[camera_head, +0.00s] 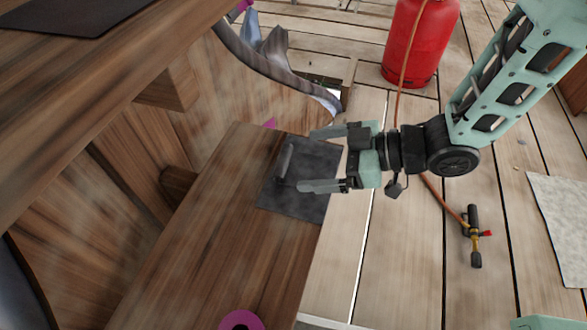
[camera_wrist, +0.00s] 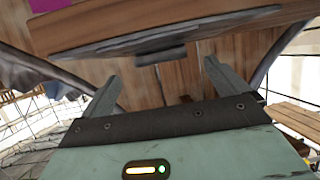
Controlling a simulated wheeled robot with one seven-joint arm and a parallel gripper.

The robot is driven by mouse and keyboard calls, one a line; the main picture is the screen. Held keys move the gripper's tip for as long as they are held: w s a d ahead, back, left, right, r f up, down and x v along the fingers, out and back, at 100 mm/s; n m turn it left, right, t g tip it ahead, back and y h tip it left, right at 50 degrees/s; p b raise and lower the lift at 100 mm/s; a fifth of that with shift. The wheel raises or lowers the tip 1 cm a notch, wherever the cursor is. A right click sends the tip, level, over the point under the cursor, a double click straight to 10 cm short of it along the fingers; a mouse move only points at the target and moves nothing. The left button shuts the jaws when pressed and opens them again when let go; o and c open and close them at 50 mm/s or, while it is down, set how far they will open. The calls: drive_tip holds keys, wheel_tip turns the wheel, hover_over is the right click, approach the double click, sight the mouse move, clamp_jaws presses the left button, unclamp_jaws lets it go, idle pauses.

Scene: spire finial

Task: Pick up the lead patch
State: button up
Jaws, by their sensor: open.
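The lead patch (camera_head: 310,200) is a dark grey square sheet lying flat on a brown wooden ledge (camera_head: 215,215) in the head view. A raised grey grip (camera_head: 286,160) stands on its left part. My gripper (camera_head: 309,161) is open and empty, coming from the right over the patch. Its two fingers point left toward the grip, which lies just left of the fingertips. In the wrist view, my gripper (camera_wrist: 160,70) shows its two fingers wide apart. A thin dark edge (camera_wrist: 165,36), seemingly the patch, crosses beyond them. A small grey block there looks like the grip.
Another dark sheet (camera_head: 75,12) lies on the upper left board. A pink roll (camera_head: 241,320) sits at the ledge's front. A red gas cylinder (camera_head: 418,45) stands behind, with a hose and torch (camera_head: 474,238) on the planks at right. A wooden block (camera_head: 168,84) juts out left.

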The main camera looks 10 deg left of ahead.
sight(289, 160)
drive_tip(key=b+x, duration=0.3)
drive_tip(key=x, duration=0.2)
drive_tip(key=shift+a, duration=0.25)
drive_tip(key=shift+r, duration=0.1)
drive_tip(key=shift+c, duration=0.4)
drive_tip(key=c, duration=1.1)
